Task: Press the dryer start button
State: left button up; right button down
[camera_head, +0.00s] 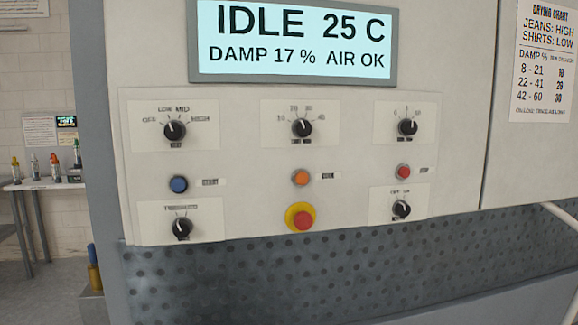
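The dryer control panel (250,210) faces me. A blue button (179,184) sits at its left, with a small label beside it that appears to read START. An orange button (300,177) sits in the middle and a red button (403,171) at the right, each with a small label. The display (293,75) above reads IDLE 25 C, DAMP 17 %, AIR OK. Neither of my grippers shows in the head view.
Several black knobs, such as the heat knob (175,131), surround the buttons. A large red button on a yellow base (301,217) sits low in the middle. A drying chart (544,62) hangs at right. A side table (40,184) with bottles stands at left.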

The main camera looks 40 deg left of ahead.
aim_at(178, 185)
jog(key=u, duration=1.75)
